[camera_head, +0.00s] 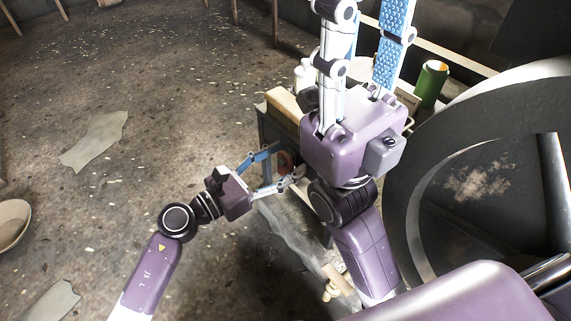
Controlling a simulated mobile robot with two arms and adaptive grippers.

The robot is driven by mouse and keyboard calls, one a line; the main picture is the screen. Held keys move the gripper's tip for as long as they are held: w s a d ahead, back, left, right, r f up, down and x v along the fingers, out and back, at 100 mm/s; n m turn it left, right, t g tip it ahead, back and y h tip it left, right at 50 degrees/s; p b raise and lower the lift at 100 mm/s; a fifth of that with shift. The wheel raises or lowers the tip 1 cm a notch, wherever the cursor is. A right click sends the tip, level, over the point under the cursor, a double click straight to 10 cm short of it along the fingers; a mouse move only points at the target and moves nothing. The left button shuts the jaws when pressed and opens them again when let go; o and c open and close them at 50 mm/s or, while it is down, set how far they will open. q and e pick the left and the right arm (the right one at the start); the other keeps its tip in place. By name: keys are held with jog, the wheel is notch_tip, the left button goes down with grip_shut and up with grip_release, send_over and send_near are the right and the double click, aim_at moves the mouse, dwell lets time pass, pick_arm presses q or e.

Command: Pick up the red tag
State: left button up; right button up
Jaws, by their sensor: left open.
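A small reddish round thing (286,160), possibly the red tag, shows at the side of the bench, partly hidden by my grippers. I cannot make out its full shape. My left gripper (284,167) is open, with its blue-padded fingers pointing right toward the reddish thing. The thing appears between or just beyond the fingertips; I cannot tell whether they touch it. My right gripper (368,22) is large in view, its fingers apart and pointing up, with nothing seen between them. Its purple body hides much of the bench.
A big dark wheel (480,170) fills the right side. The stony floor at left is mostly open, with flat scraps (95,140).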

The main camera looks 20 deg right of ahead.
pick_arm(q)
jog(key=shift+w+d, duration=0.1)
jog(key=shift+d, duration=0.2)
jog(key=shift+c, duration=0.6)
jog(key=c, duration=1)
jog(key=shift+o, duration=0.2)
jog(key=shift+r, duration=0.1)
